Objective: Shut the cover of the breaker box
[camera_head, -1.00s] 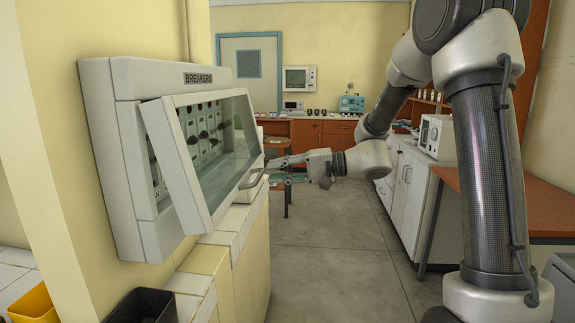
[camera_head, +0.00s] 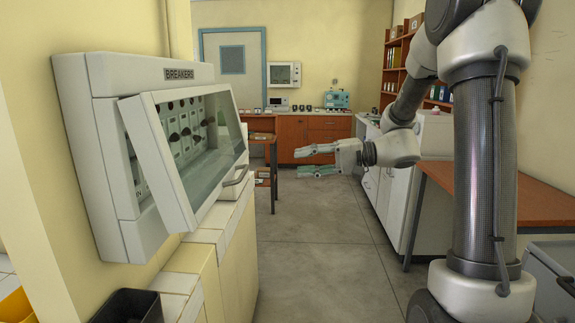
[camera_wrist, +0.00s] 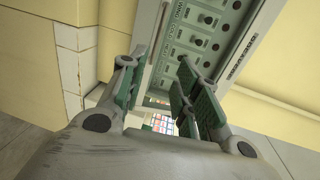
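The breaker box (camera_head: 100,160) is mounted on the wall at the left of the head view. Its glazed cover (camera_head: 160,155) is partly open, with the lower edge swung out from the box. A handle (camera_head: 237,177) sits on the cover's lower edge. My gripper (camera_head: 305,161) is open and empty, to the right of the handle and clear of it. In the wrist view, the spread fingers (camera_wrist: 155,88) show with nothing between them. The breaker switches (camera_wrist: 203,40) show beyond them there. The handle cannot be made out in that view.
A tiled ledge (camera_head: 215,225) runs below the box, with a black bin (camera_head: 130,307) at its near end. A wooden-topped bench (camera_head: 490,195) is on the right. The floor (camera_head: 315,240) between them is clear.

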